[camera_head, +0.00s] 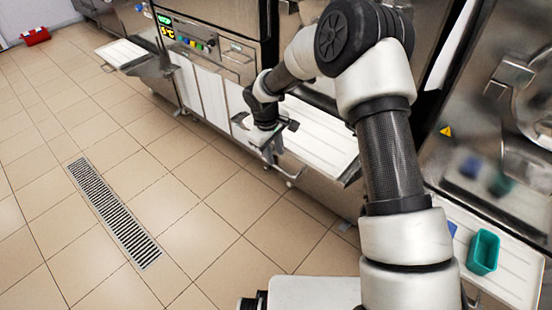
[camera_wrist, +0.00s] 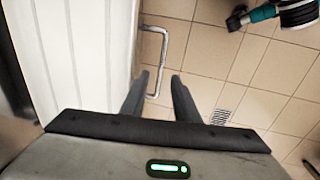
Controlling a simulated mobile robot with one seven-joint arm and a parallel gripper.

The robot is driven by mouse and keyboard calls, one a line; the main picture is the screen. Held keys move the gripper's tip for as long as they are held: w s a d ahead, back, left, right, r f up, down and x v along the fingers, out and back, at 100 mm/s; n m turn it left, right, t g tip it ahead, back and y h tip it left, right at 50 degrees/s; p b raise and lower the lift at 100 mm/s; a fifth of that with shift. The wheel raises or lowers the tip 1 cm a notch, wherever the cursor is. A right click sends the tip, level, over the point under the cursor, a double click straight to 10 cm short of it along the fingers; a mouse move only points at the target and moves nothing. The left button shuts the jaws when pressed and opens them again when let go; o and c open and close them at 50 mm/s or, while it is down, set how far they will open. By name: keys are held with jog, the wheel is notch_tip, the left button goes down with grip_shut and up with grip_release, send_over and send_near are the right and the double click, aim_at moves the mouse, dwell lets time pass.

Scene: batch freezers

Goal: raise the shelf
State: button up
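The shelf (camera_head: 325,138) is a white ribbed board in front of the middle freezer, lying about level. In the wrist view it (camera_wrist: 85,50) fills the left side. A grey metal bar handle (camera_wrist: 163,60) stands out from its edge. My gripper (camera_wrist: 158,78) is open, with its two dark fingers apart. In the wrist view the handle's bar lies between the fingertips; I cannot tell how deep it sits between them. In the head view my gripper (camera_head: 272,152) is at the shelf's front left edge, and my arm hides part of the shelf.
A second white shelf (camera_head: 515,270) at the right bears a teal container (camera_head: 484,252). Another white shelf (camera_head: 122,53) sticks out at the far left. The tiled floor with a drain grate (camera_head: 112,210) is open on the left. A red box (camera_head: 35,36) lies far back.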

notch_tip(320, 180, up, 13)
jog(key=s+a+p, duration=0.1)
jog(key=s, duration=0.1)
jog(key=shift+a+f+p, duration=0.2)
jog(key=shift+p, duration=0.1)
jog(key=s+d+r+m+t, duration=0.1)
jog(key=s+d+r+m, duration=0.1)
jog(key=s+d+r, duration=0.5)
jog(key=s+d+r+m, duration=0.2)
jog(key=d+r, duration=0.3)
jog(key=r, duration=0.4)
jog(key=s+d+r+m+t+y, duration=0.1)
jog(key=s+d+r+m+t, duration=0.2)
jog(key=s, duration=0.7)
jog(key=s+d+r+m, duration=0.3)
jog(key=s+d+m, duration=0.1)
jog(key=s, duration=0.6)
notch_tip(320, 180, up, 14)
jog(key=p, duration=1.4)
jog(key=shift+w+p, duration=0.3)
jog(key=shift+p, duration=0.1)
jog(key=shift+d+r, duration=0.1)
jog(key=shift+d, duration=0.1)
